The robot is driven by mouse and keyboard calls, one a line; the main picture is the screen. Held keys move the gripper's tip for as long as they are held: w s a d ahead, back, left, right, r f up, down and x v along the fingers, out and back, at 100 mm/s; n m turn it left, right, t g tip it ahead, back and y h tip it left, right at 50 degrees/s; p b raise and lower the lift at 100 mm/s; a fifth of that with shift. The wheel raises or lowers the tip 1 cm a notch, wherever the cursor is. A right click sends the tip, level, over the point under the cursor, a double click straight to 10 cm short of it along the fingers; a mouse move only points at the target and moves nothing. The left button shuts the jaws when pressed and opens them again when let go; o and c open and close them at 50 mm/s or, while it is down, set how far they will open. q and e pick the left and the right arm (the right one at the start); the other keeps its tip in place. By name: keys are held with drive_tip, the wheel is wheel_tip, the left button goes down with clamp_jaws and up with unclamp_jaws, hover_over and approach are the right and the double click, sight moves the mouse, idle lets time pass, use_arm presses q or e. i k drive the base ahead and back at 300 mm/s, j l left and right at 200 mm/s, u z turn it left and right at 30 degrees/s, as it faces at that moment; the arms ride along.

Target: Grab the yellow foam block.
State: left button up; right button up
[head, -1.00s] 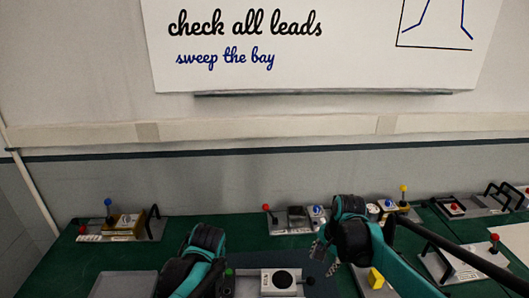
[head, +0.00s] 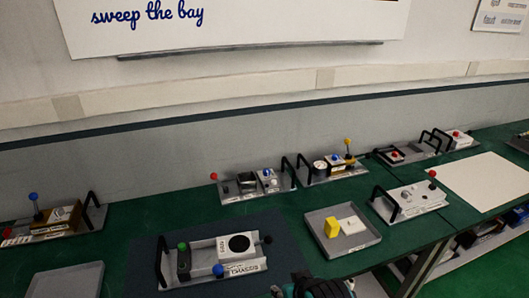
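The yellow foam block (head: 332,226) stands upright in a shallow grey tray (head: 322,248), right of centre in the head view. A white block (head: 352,225) lies beside it in the same tray. A black and teal part of one of my arms shows at the bottom edge, just below the tray; it appears to be the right arm. No gripper fingers show there. My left gripper is outside the view. Nothing is touching the yellow block.
A device panel with handles (head: 212,262) sits left of the tray on a dark mat. Another handled panel (head: 410,201) stands close on the tray's right. More panels line the back (head: 255,186). Another flat grey tray (head: 68,281) lies at lower left.

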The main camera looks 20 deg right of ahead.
sight(332, 227)
drive_tip(key=z, duration=1.25)
